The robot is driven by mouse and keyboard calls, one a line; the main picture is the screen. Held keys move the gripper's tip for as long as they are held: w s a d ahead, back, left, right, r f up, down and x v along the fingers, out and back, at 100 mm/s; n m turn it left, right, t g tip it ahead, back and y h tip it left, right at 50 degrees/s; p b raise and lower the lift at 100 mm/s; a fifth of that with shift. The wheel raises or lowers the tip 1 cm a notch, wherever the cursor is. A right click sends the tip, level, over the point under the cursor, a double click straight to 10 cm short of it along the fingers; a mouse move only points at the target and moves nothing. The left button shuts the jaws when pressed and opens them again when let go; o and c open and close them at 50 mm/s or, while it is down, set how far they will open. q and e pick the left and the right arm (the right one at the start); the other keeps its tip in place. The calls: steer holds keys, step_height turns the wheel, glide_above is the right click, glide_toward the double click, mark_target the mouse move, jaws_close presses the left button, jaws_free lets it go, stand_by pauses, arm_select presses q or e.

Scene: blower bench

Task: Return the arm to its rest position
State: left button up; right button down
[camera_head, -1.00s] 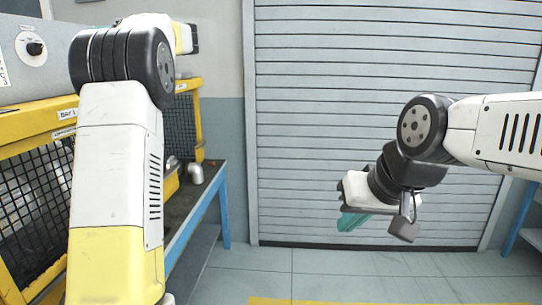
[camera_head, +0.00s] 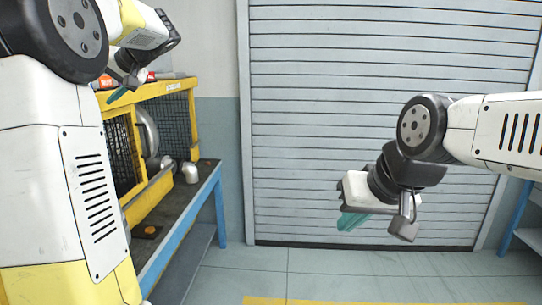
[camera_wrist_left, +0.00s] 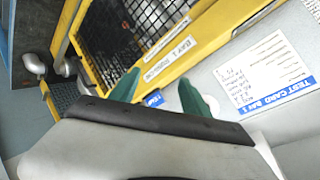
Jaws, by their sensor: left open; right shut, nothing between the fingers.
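My left arm fills the left side of the head view. Its gripper (camera_head: 119,95) is at the upper left, above the yellow-framed bench unit, with teal fingers. In the left wrist view the teal fingertips (camera_wrist_left: 158,88) stand apart with nothing between them, so it is open. Behind them are the yellow frame and a grey panel. My right arm comes in from the right in the head view. Its gripper (camera_head: 352,221) hangs in front of the shutter, teal fingers together, shut and empty.
A blue-legged bench (camera_head: 190,222) carries the yellow-framed mesh cage (camera_head: 178,110) and a silver pipe elbow (camera_head: 190,172). A test card (camera_wrist_left: 265,75) is on the grey panel. A grey roller shutter (camera_head: 390,60) closes the back. The floor between is clear.

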arm_select(q)
steer(key=s+d+f+m+t+h, duration=0.1)
steer(key=s+d+f+h, duration=0.6)
steer(key=d, duration=0.8)
steer(key=s+d+f+m+t+h, duration=0.1)
steer(key=s+d+f+m+h, duration=0.2)
steer(key=s+d+f, duration=1.1)
steer(key=s+h, duration=0.3)
steer(key=s, duration=0.1)
steer(key=shift+d+f+m+h, duration=0.25)
steer(key=shift+d+m+h, duration=0.15)
steer(key=shift+s, duration=0.1)
